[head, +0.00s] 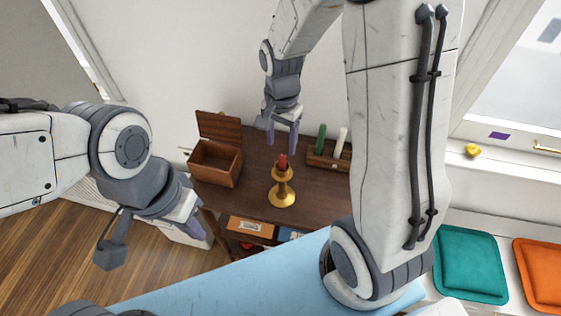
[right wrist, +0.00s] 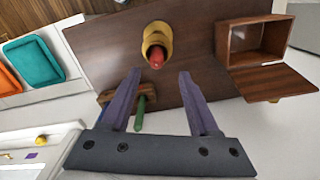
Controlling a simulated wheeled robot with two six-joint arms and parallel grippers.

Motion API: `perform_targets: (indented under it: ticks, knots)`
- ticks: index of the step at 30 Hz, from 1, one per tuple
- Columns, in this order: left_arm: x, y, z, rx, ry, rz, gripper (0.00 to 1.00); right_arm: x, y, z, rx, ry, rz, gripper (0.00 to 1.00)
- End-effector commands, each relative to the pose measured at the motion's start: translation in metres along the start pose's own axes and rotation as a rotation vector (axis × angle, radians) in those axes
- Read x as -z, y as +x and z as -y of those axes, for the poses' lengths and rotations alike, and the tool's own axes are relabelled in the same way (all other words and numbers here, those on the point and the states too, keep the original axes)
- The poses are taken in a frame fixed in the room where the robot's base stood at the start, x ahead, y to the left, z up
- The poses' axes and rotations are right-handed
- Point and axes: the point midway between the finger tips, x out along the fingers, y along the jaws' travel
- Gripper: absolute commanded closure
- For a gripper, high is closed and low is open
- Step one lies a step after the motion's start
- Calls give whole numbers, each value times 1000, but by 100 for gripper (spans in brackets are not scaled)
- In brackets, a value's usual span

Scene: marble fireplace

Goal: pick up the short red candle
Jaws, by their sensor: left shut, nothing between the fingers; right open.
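The short red candle (head: 282,161) stands upright in a brass candlestick (head: 281,192) on a dark wooden table (head: 250,190). In the right wrist view the red candle (right wrist: 155,59) and the yellow candlestick (right wrist: 156,36) show just beyond the fingertips, roughly centred between them. My right gripper (head: 281,142) is open and empty, above and behind the candle in the head view; its spread fingers also show in the right wrist view (right wrist: 160,76). My left gripper (head: 196,232) is shut and empty, low at the left, away from the candle.
An open wooden box (head: 213,165) stands left of the candlestick. A wooden rack (head: 323,158) with a green candle (head: 321,137) and a white candle (head: 340,142) stands to the right, near the wall. Teal (head: 468,265) and orange (head: 540,270) cushions lie at the far right.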

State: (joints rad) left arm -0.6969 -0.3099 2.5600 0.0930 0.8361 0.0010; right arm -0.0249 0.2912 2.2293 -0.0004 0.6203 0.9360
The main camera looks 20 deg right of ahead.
Motion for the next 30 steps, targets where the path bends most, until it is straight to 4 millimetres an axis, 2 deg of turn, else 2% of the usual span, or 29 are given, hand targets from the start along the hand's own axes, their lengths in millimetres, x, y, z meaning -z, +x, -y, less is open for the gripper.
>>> perform_targets:
  ticks: [6,10,19,20,24,30]
  knots:
    - [1,-12,-1,0,0,0,100,-6,28,-6,-7,-2,5,39]
    - [1,-13,-1,0,-1,0,100,-5,45,-5,-4,-2,3,39]
    - [1,-12,-1,0,-1,0,100,-5,51,-4,0,-2,0,39]
    - [1,-12,-1,0,-1,0,100,-5,51,-4,0,-2,0,46]
    - [1,-12,-1,0,-1,0,100,-5,51,-4,0,-3,0,100]
    - [1,-12,-1,0,-1,0,100,-5,51,-4,0,-3,0,100]
